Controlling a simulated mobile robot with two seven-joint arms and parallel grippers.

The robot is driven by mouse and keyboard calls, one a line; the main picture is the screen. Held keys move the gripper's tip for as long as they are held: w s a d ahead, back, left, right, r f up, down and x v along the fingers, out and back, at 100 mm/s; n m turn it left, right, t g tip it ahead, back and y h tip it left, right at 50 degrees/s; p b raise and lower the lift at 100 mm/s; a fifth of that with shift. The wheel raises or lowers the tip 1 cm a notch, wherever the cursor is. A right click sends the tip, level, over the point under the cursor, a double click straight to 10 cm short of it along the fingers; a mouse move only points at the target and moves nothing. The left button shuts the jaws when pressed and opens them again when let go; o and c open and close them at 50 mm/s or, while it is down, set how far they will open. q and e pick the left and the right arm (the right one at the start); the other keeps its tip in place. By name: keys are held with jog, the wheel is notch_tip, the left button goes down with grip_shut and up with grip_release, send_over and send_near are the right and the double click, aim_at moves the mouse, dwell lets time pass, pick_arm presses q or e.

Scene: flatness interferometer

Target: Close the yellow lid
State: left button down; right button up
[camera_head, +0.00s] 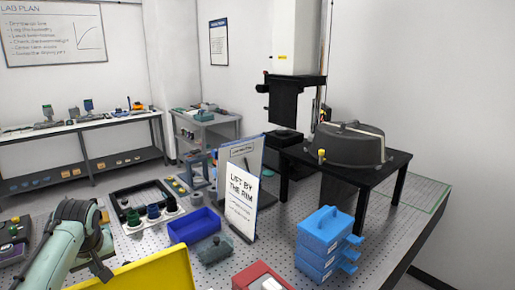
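The yellow lid (150,272) stands raised and tilted at the bottom left of the head view. Its lower part is cut off by the frame edge, and the box it belongs to is not visible. My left arm comes in from the left, bends over and points down. A dark part of my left gripper (101,268) shows just left of and behind the lid's upper left edge. I cannot tell whether it touches the lid, and its fingertips are not clear. My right gripper is not in view.
A blue tray (194,226), a grey-green block (215,250), a red box (262,277) and stacked blue cases (325,240) stand on the perforated table. A white sign (240,203) stands behind them. A dark round cover (350,146) sits on a black stand at right.

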pick_arm(q)
jog(key=shift+s+d, duration=0.1)
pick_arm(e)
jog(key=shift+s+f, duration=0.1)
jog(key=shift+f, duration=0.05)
pick_arm(q)
jog(key=shift+s+d+b, duration=0.25)
jog(key=shift+s+b, duration=0.1)
jog(key=shift+s, duration=0.05)
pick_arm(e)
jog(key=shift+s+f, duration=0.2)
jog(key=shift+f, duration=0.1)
